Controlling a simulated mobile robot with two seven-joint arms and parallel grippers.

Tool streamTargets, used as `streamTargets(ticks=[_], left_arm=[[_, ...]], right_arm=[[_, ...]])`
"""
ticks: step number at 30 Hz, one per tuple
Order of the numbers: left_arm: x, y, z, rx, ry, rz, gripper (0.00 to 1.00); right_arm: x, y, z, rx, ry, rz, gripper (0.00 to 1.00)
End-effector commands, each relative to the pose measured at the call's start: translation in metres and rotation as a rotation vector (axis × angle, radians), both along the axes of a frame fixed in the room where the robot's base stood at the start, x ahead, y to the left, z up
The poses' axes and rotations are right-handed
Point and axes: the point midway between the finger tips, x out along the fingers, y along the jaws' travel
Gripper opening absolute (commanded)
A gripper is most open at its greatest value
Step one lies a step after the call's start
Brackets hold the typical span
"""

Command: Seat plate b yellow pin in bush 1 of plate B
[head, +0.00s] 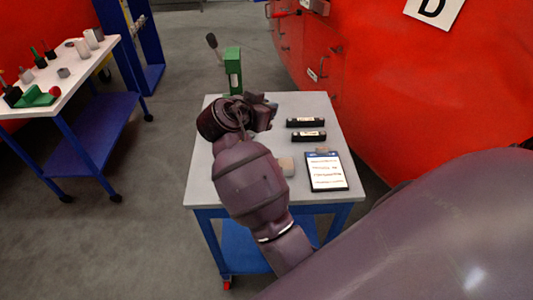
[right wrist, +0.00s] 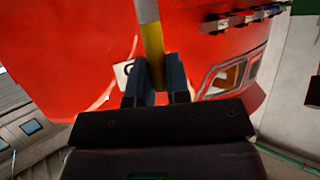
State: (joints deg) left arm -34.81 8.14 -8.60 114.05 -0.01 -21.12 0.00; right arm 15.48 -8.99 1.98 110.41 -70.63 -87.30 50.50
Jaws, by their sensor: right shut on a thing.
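The yellow pin (right wrist: 152,42) shows in the right wrist view, with a grey upper part. My right gripper (right wrist: 154,88) is shut on its yellow part, between two dark fingers. In the head view my right gripper (head: 262,110) is above the far left part of the small grey-topped table (head: 205,180); the pin cannot be made out clearly there. Two black blocks with white labels, the far one (head: 305,122) and the near one (head: 309,136), lie to its right. I cannot tell plate B or bush 1 apart in these views. My left gripper is not in view.
A green block (head: 233,68) stands at the table's far edge, near a dark-tipped grey rod (head: 215,45). A clipboard (head: 326,170) and a beige cylinder (head: 286,166) are on the table. The red nosecone (head: 430,90) stands right; a parts-laden white table (head: 70,75) stands left.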

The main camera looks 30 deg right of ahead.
Motion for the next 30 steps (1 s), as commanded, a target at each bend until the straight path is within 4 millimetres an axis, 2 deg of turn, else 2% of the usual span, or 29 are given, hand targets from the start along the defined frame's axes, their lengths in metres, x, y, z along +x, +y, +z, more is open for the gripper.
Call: streamTargets(ticks=[3, 12, 20, 30], left_arm=[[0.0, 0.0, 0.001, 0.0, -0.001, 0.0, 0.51], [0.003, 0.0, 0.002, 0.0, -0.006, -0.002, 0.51], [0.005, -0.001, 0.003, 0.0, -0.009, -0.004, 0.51], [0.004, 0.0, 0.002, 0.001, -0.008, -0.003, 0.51]], right_arm=[[-0.001, 0.0, -0.028, -0.002, 0.006, 0.0, 0.0], [0.0, 0.0, -0.088, -0.001, 0.003, 0.001, 0.0], [0.0, 0.0, -0.109, 0.0, 0.0, 0.0, 0.0], [-0.002, 0.0, -0.15, 0.006, 0.01, -0.001, 0.0]])
